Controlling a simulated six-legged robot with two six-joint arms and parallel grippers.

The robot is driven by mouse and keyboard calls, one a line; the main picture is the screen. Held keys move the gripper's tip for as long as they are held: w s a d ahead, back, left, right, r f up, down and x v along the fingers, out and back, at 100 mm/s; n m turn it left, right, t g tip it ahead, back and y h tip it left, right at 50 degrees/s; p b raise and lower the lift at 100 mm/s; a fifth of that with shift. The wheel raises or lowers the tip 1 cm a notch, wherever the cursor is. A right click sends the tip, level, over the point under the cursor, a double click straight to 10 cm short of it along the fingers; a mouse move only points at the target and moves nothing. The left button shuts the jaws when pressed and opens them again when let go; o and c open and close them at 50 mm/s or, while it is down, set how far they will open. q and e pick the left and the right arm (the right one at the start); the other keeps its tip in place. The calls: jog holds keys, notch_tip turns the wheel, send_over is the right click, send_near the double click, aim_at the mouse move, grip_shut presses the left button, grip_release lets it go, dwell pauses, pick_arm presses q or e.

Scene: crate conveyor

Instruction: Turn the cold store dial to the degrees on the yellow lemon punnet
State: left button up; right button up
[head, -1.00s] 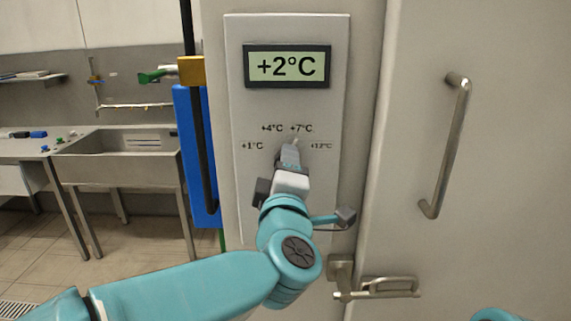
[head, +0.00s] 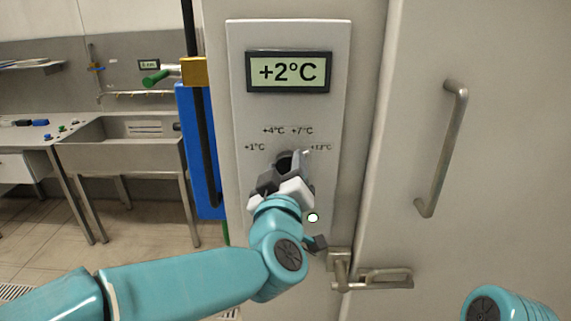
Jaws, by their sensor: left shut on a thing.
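The cold store dial (head: 284,159) is a dark round knob on a pale panel (head: 241,215). Printed marks +1°C, +4°C, +7°C and one that looks like +13°C arc over it. A small white pointer tip (head: 306,153) at its upper right lies close to the rightmost mark. The display (head: 289,72) above reads +2°C. My left gripper (head: 288,176) is shut on the dial and covers its lower part. My right gripper is out of view; only part of that arm shows at lower right. The yellow lemon punnet is not in view.
A door with a vertical handle (head: 442,150) and a latch (head: 370,279) is on the right. A blue board (head: 198,150) hangs left of the panel. A small white spot (head: 313,217) shows on the lower panel. A sink (head: 120,155) and bench stand at left.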

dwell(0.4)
pick_arm(q)
jog(key=o, duration=1)
jog(key=shift+s, duration=0.1)
jog(key=shift+s, duration=0.3)
jog(key=s+b, duration=0.1)
jog(key=s, duration=0.4)
jog(key=s+f+b, duration=0.1)
jog(key=s, duration=0.4)
jog(key=s+a+b, duration=0.1)
jog(key=s, duration=0.4)
jog(key=shift+s+a+f+b, duration=0.15)
jog(key=shift+s+b, duration=0.1)
jog(key=shift+b, duration=0.15)
